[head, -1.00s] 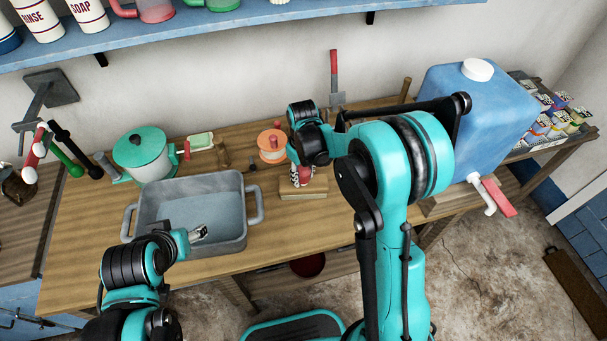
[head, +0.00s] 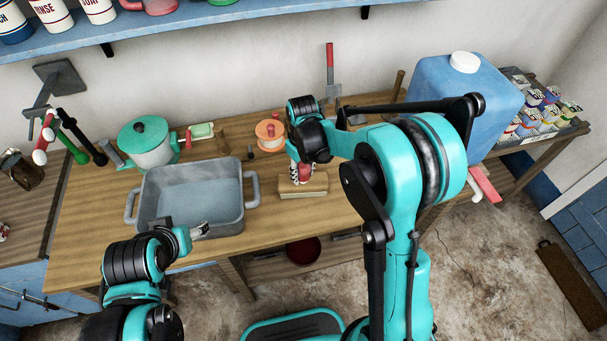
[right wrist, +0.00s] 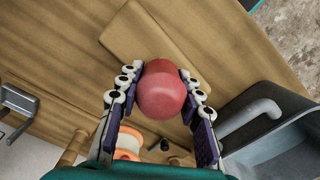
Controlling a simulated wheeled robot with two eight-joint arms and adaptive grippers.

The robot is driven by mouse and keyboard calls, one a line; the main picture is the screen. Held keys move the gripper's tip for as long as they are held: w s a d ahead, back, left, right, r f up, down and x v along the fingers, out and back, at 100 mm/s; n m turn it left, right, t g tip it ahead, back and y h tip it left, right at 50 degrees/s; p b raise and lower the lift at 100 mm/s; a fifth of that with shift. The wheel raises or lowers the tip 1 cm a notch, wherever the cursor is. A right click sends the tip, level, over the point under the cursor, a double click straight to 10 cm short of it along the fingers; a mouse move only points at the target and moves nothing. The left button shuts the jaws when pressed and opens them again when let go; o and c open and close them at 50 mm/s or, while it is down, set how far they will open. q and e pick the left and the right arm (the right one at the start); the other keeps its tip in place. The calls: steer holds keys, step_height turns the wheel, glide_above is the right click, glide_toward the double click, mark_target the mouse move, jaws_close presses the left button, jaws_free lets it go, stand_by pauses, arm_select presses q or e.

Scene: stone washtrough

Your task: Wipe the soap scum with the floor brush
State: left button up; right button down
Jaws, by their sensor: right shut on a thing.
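The floor brush appears as a pale wooden block (head: 303,188) with a red knob on top, on the wooden table right of the grey basin. My right gripper (head: 301,172) is shut on the red knob. In the right wrist view the red knob (right wrist: 163,92) sits between both fingers, with the wooden block (right wrist: 150,45) beyond it. Whether the block touches the table is unclear, and its bristles are hidden. My left gripper (head: 198,230) is over the near edge of the basin; its jaw state is unclear. I cannot make out any soap scum.
The grey basin (head: 150,205) stands left of the brush. A large blue jug (head: 465,95) stands right. The table's front strip is bare.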

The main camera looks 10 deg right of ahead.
steer(key=shift+s+r+p, duration=0.1)
steer(key=shift+r+p, duration=1.4)
steer(key=shift+r, duration=1)
